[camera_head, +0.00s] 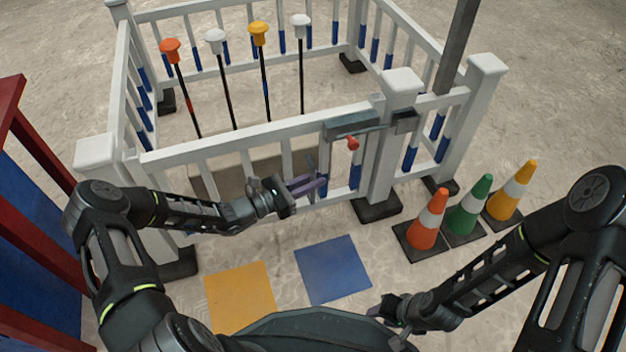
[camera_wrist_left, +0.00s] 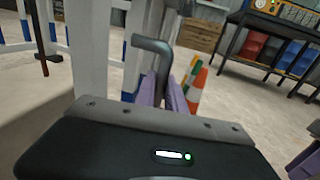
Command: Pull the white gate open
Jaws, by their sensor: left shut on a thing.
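The white gate (camera_head: 225,139) spans the near side of the white fenced pen, with its right end close against the post (camera_head: 387,150). A grey latch (camera_head: 350,127) with a red knob (camera_head: 352,143) sits at its top right. My left gripper (camera_head: 322,181) is at the gate's front, right of its middle. Its purple fingers are shut on a grey bent handle (camera_wrist_left: 155,45), which rises between them in the left wrist view. My right gripper (camera_head: 388,308) is low at the front, away from the gate; its fingers are too unclear to judge.
Orange (camera_head: 427,220), green (camera_head: 470,208) and yellow (camera_head: 511,192) cones stand right of the gate post. Flat yellow (camera_head: 240,296) and blue (camera_head: 332,269) squares lie on the floor before the gate. A red and blue structure (camera_head: 35,220) stands at left.

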